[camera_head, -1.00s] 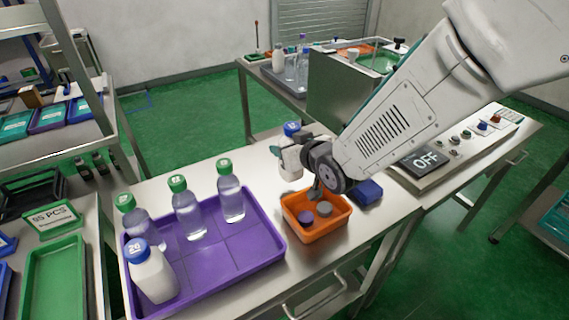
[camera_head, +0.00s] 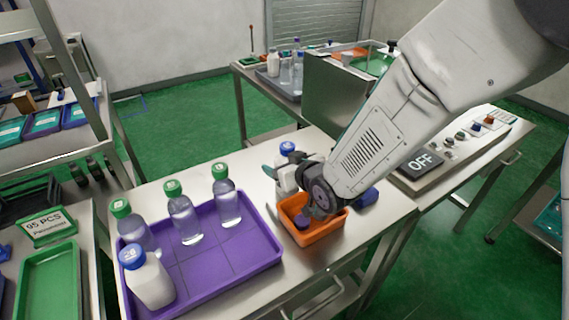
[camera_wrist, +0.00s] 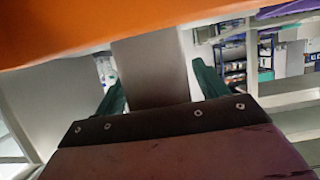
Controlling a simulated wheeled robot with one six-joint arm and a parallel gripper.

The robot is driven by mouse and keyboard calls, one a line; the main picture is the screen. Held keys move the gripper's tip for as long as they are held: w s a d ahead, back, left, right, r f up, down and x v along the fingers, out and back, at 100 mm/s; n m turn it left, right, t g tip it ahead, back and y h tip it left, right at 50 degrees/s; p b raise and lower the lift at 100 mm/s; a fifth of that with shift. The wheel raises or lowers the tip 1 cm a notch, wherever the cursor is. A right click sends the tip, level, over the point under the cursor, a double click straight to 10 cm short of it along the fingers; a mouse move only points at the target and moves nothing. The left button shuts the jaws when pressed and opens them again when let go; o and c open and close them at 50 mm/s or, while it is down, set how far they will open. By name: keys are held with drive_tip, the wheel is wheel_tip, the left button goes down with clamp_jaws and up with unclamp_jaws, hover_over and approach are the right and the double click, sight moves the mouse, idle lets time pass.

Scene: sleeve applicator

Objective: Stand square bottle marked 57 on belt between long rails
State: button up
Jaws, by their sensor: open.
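A white bottle with a blue cap (camera_head: 287,149) stands on the steel table behind the orange bin; its cap mark is too small to read. My gripper (camera_head: 281,174) is low beside this bottle, with a teal finger showing at the bottle's left. In the wrist view my two teal fingers (camera_wrist: 158,76) are spread apart, with a plain grey-white face between them that looks like the bottle's body. I cannot tell whether they touch it. Another white square bottle (camera_head: 150,282), its blue cap apparently marked 26, stands in the purple tray. The belt and its rails cannot be made out.
The purple tray (camera_head: 222,262) also holds several clear bottles with green caps. The orange bin (camera_head: 312,236) with caps sits under my wrist, beside a dark blue block (camera_head: 369,196). A steel housing (camera_head: 335,92) and a control panel reading OFF (camera_head: 420,161) stand farther right.

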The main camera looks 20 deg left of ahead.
drive_tip(key=shift+s+d+r, duration=0.15)
drive_tip(key=shift+r, duration=0.1)
drive_tip(key=v, duration=1.1)
drive_tip(key=shift+s+d, duration=0.2)
drive_tip(key=shift+r, duration=0.1)
